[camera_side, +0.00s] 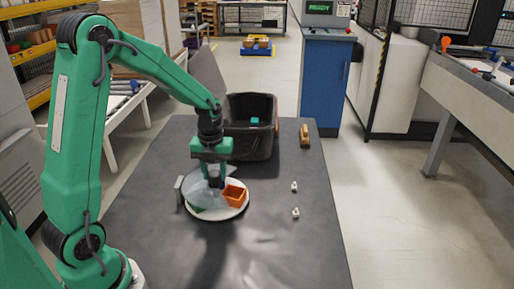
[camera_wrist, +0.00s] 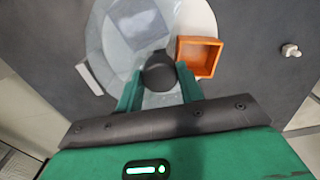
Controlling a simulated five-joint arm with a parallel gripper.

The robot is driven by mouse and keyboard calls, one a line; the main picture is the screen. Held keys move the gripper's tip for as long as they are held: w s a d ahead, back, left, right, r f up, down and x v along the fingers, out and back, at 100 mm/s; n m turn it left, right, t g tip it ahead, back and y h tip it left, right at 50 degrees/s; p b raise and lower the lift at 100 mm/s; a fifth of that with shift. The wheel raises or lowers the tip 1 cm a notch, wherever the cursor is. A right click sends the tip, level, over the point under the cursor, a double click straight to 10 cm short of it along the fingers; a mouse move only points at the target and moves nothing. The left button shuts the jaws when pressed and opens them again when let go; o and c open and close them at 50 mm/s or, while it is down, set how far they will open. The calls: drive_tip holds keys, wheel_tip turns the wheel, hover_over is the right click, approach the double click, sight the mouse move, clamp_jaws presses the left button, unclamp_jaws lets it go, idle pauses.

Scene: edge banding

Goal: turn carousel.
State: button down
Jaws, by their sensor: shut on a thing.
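The carousel is a white round plate (camera_side: 222,215) on the dark table, with a clear cover (camera_side: 193,186) over part of it. An orange open box (camera_side: 234,200) sits on the plate's uncovered part, at the right. In the wrist view the white plate (camera_wrist: 200,18), the clear cover (camera_wrist: 108,38) and the box (camera_wrist: 217,60) show again. A dark round knob (camera_wrist: 158,72) stands at the middle of the cover. My gripper (camera_wrist: 159,88) is shut on this knob, with a green finger on each side. A green patch shows under the cover in the side view.
A black bin (camera_side: 250,143) with a teal piece inside stands behind the carousel. A wooden block (camera_side: 304,137) lies at the back right. Two small pale fittings (camera_side: 294,187) (camera_side: 296,213) lie right of the carousel. The table's front right is clear.

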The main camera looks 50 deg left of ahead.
drive_tip(key=shift+m, duration=1.5)
drive_tip(key=c, duration=0.9)
unclamp_jaws()
drive_tip(key=shift+r, duration=3.95)
